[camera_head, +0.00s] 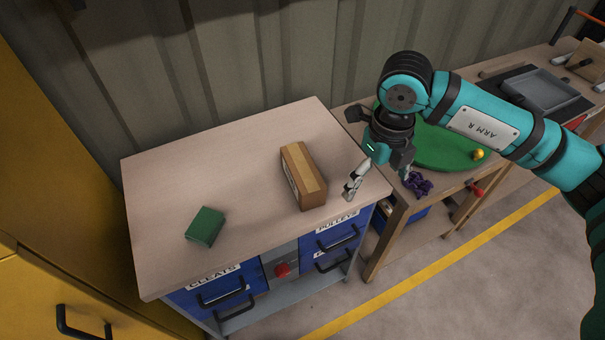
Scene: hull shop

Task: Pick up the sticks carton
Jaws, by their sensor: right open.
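A brown carton (309,183) with a lighter band on its top stands on the wooden top of the drawer bench (240,158); it looks like the sticks carton, though I cannot read its label. My right gripper (378,190) is open and empty, to the right of the carton and apart from it. One finger reaches down toward the bench's right edge. My left gripper is not in view.
A small green box (205,227) lies at the bench's front left. A second bench to the right holds a green round mat (445,147), a purple item (418,184), a yellow ball (478,154) and a grey tray (543,90). A yellow cabinet (60,200) stands left. The bench's middle is clear.

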